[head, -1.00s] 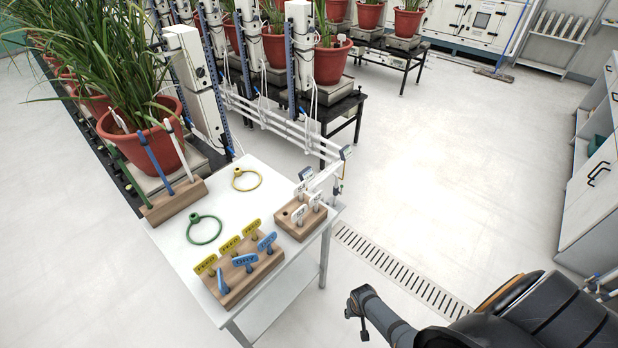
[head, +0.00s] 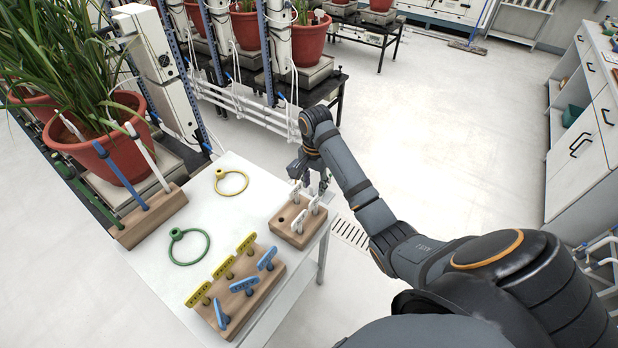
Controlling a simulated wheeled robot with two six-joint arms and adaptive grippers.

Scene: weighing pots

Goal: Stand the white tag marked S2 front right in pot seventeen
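Several white tags (head: 298,222) stand in a small wooden block (head: 296,239) at the right side of the white table; their markings are too small to read, so I cannot tell which is S2. My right gripper (head: 311,184) hangs just above and behind this block, close to the rear tags. Its fingers look spread, with nothing held. Red pots with grassy plants stand at the left and back; the nearest red pot (head: 122,155) is beside the table. No pot number is legible, so I cannot tell which is seventeen. My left gripper is not in view.
Another wooden block (head: 262,300) holds yellow and blue tags. A green ring (head: 206,250) and a yellow ring (head: 243,188) lie on the table (head: 165,270). A long block (head: 132,232) holds blue and white sticks. White posts stand behind. The floor at right is clear.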

